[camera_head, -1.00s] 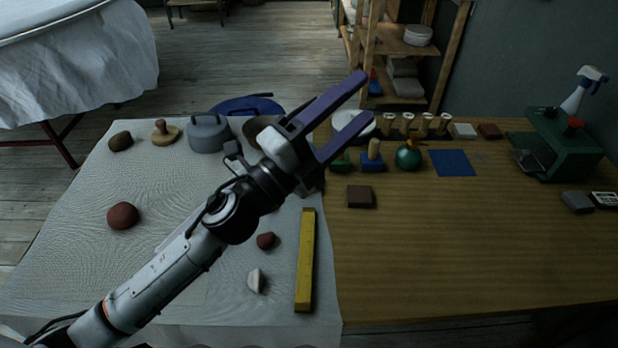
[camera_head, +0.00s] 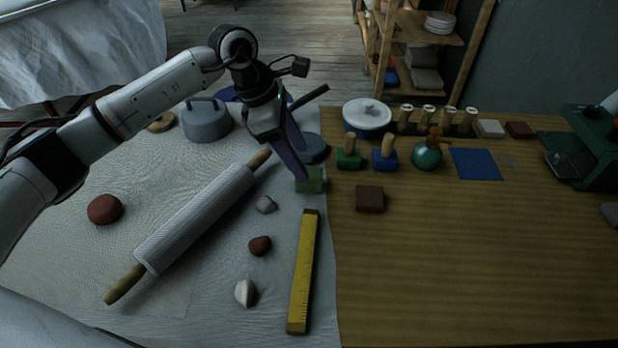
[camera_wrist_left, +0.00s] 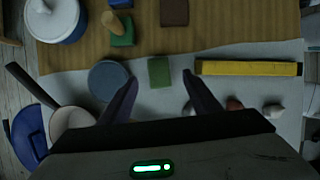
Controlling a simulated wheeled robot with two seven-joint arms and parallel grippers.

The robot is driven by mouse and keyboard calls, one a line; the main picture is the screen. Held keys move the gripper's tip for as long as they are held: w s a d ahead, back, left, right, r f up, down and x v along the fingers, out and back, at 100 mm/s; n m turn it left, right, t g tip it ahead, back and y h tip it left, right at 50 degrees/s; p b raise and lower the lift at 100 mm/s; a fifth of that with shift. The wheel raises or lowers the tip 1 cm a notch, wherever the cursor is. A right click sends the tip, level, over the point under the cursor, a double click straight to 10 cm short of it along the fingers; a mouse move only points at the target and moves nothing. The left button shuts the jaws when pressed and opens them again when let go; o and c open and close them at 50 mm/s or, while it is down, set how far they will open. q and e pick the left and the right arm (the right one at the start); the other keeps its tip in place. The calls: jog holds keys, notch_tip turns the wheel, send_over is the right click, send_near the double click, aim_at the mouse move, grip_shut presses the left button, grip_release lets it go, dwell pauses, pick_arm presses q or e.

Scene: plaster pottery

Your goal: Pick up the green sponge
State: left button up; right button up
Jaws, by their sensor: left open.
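The green sponge (camera_head: 310,180) is a small flat block on the pale cloth near its right edge, left of the brown block. My left gripper (camera_head: 304,148) is open and points down, with a purple finger just above and behind the sponge. In the left wrist view the sponge (camera_wrist_left: 159,71) lies ahead between the two open fingertips (camera_wrist_left: 159,78), with nothing held. How high the fingertips are above it is hard to tell. My right gripper does not show.
A blue-grey round disc (camera_head: 313,148) lies close behind the sponge. A yellow ruler (camera_head: 303,270), a rolling pin (camera_head: 200,217) and several small lumps lie in front. A brown block (camera_head: 369,198) and green and blue wooden-handled stamps stand to the right. The wooden table's front right is clear.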

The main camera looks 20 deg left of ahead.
aim_at(314, 173)
pick_arm(q)
jog(key=x, duration=0.7)
jog(key=shift+w+d, duration=0.15)
jog(key=shift+d, duration=0.15)
jog(key=shift+c, duration=0.4)
jog(key=c, duration=1)
